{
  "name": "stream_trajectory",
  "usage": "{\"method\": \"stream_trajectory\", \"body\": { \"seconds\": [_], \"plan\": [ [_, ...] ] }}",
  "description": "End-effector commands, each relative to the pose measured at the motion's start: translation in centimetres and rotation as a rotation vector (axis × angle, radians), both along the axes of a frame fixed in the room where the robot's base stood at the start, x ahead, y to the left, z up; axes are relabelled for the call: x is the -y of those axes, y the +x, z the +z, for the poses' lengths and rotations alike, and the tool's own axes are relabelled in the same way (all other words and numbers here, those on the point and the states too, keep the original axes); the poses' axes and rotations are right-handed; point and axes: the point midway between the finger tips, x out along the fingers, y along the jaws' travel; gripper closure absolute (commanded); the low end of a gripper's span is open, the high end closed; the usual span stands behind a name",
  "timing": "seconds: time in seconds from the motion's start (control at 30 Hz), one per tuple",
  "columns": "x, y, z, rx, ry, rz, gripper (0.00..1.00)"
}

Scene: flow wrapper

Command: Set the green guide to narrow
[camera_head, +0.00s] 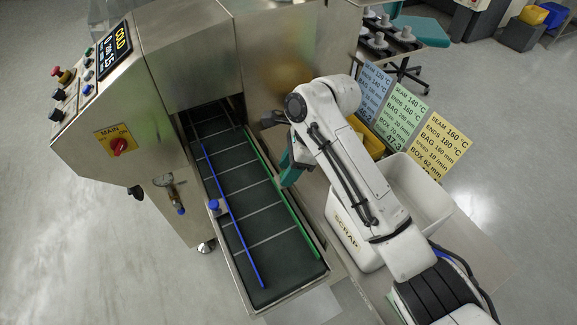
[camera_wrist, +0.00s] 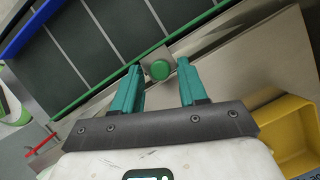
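The green guide (camera_head: 281,193) is a long thin rail along the right side of the dark conveyor belt. It also crosses the upper part of the wrist view (camera_wrist: 90,95). A round green knob (camera_wrist: 160,69) on a metal bracket sits just outside this guide. My gripper (camera_wrist: 159,66) has its two teal fingers apart, with the knob showing between the fingertips and a gap on each side. Whether the tips reach down around the knob or stay above it, I cannot tell. In the head view my gripper (camera_head: 290,168) is beside the guide, and my arm hides the knob.
A blue guide (camera_head: 232,215) with a blue knob (camera_head: 214,205) runs along the belt's left side. A white scrap bin (camera_head: 345,232) stands right of the conveyor. Three setting cards (camera_head: 408,107) stand behind it. A yellow bin (camera_wrist: 288,135) shows at lower right. The belt is empty.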

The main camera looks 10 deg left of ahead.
Motion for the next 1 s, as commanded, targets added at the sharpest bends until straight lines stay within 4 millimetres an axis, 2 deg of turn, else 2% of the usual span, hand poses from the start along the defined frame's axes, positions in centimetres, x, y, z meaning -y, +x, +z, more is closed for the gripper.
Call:
{"method": "stream_trajectory", "body": {
  "seconds": [0.07,0.43,0.83,1.0],
  "plan": [
    [-0.01,0.0,0.01,0.0,0.0,0.0,0.65],
    [0.0,0.0,0.03,0.0,0.0,0.0,1.0],
    [-0.05,-0.01,0.14,0.0,0.0,0.0,1.0],
    [-0.68,-0.23,0.75,-0.002,0.006,-0.001,1.0]
  ]
}}
